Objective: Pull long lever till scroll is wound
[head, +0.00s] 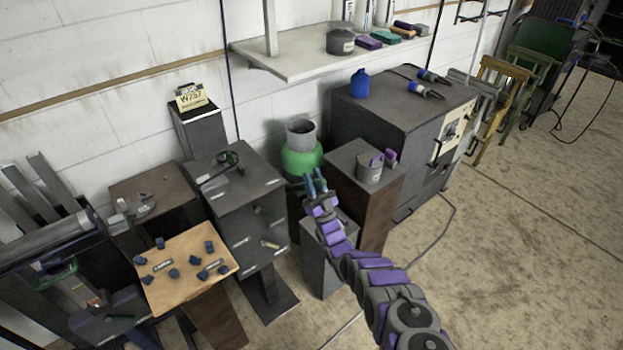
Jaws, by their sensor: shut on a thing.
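My gripper (315,182) has blue fingers at the end of my purple and grey arm. It is in front of the green tank, above a low grey box. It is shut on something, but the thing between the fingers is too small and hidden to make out. I cannot pick out the long lever or the scroll with certainty. A dark handle-like fixture (222,168) sits on top of the grey cabinet to the left, apart from my gripper.
A green tank (301,158) stands behind my gripper. A pedestal with a grey pot (369,168) and a large dark cabinet (400,120) are right. Floor (530,230) at right is clear.

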